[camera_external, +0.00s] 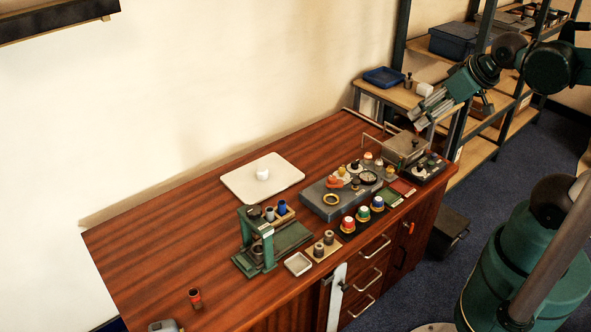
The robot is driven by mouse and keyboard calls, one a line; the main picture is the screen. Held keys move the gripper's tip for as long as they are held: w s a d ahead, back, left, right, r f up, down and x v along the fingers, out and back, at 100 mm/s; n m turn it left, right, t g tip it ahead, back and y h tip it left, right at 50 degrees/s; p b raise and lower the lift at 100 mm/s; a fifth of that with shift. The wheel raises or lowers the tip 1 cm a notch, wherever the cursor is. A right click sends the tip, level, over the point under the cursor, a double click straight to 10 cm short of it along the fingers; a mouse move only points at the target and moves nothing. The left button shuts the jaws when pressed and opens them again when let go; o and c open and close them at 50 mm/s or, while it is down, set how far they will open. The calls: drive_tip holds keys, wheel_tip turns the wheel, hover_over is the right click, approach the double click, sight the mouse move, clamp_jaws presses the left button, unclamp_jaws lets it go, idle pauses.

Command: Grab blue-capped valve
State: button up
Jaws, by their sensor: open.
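A row of small colour-capped pieces stands on a dark strip at the front edge of the wooden bench (190,245). The right one (377,204) looks blue-capped, the middle one (362,213) green, the left one (347,224) red. A dark blue cylinder (282,207) also stands in a small wooden block behind the green press. Which of these is the blue-capped valve is too small to tell surely. My gripper (420,124) is open, tilted down in the air at the upper right, above and apart from the row. Nothing shows between its fingers.
A grey manifold block (322,205) with coloured knobs and gauges stands behind the row. A green press (256,245), a white tray (290,172) with a white cup (263,174), and a metal box (404,147) stand around it. The bench's left part is mostly clear.

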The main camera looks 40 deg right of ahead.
drive_tip(key=shift+w+f, duration=0.1)
drive_tip(key=shift+f, duration=0.05)
drive_tip(key=n+g+h+b, duration=0.15)
drive_tip(key=n+g, duration=0.55)
drive_tip(key=n, duration=0.8)
hover_over(379, 199)
drive_tip(key=f, duration=2.4)
drive_tip(key=shift+w+a+f+b, duration=0.3)
drive_tip(key=shift+w+a+b, duration=0.05)
drive_tip(key=shift+a, duration=0.05)
drive_tip(key=shift+s+a+f+n, duration=0.15)
drive_tip(key=shift+f+n, duration=0.25)
drive_tip(key=shift+f, duration=0.55)
drive_tip(key=shift+f, duration=0.1)
drive_tip(key=shift+f+b, duration=0.45)
drive_tip(key=shift+f, duration=0.75)
drive_tip(key=shift+f, duration=0.1)
drive_tip(key=shift+s+d+f+b, duration=0.15)
drive_tip(key=shift+f+b, duration=0.2)
drive_tip(key=shift+f, duration=0.45)
drive_tip(key=shift+d+f+b, duration=0.15)
drive_tip(key=shift+f+b, duration=0.15)
drive_tip(key=shift+f, duration=0.55)
drive_tip(key=shift+s+d+f+b, duration=0.15)
drive_tip(key=shift+f+b, duration=0.2)
drive_tip(key=shift+f, duration=0.45)
